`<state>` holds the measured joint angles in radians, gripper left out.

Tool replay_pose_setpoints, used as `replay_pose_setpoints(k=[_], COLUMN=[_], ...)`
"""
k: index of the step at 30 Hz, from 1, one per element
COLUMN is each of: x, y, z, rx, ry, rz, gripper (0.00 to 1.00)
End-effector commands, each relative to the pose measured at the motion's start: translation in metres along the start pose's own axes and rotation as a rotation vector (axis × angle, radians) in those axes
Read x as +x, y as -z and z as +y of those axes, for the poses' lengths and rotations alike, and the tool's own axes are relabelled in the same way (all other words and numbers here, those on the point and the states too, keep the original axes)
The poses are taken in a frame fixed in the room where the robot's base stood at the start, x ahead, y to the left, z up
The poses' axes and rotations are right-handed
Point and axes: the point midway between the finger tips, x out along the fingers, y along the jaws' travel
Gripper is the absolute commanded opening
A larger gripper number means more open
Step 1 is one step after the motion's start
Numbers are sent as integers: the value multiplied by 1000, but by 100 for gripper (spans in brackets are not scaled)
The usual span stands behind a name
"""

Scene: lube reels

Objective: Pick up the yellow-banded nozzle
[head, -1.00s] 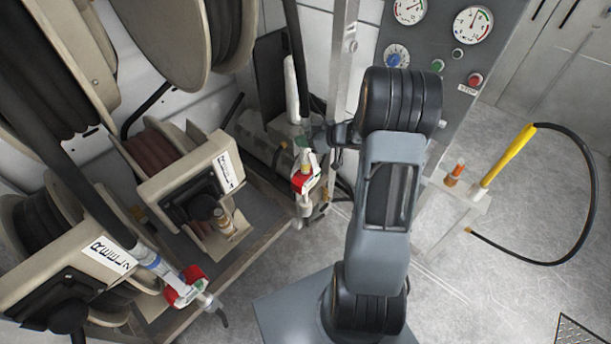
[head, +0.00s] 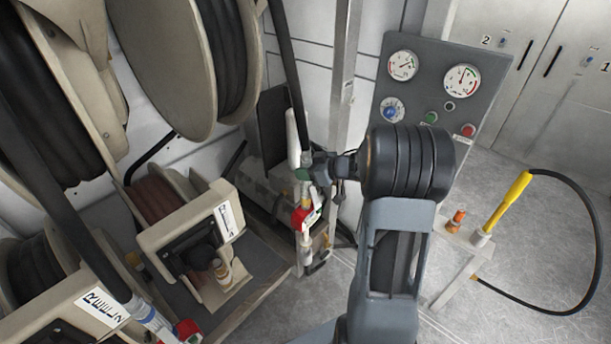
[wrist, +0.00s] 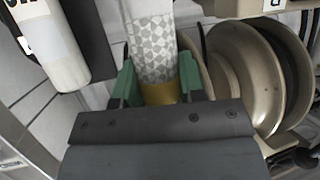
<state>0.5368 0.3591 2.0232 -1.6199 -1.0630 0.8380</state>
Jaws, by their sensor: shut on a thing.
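The yellow-banded nozzle (head: 304,218), with a red and white handle, hangs upright below a black hose with a pale sleeve (head: 293,135). My gripper (head: 303,175) is at its upper end, coming in from the right. In the wrist view, the green fingers of my gripper (wrist: 160,84) sit on both sides of the yellow band (wrist: 160,94) and are shut on it. A grey-and-white patterned sleeve (wrist: 152,45) rises from the band. The lower nozzle is hidden there by the gripper body.
A blue-banded hose (head: 147,314) with a red-handled nozzle (head: 186,331) is at lower left. Hose reels (head: 185,60) crowd the left. A gauge panel (head: 440,90) stands behind my arm.

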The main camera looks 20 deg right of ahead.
Motion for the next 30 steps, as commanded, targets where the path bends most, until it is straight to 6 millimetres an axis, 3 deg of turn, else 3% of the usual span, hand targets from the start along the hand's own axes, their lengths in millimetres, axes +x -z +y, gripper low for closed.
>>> replay_pose_setpoints(k=[2,14,30], x=[-3,-39,-140], y=[7,-10,-52], z=[0,1,1], rx=[-3,0,1], ry=[-1,-4,-4], rz=[2,1,1], gripper=[0,0,0])
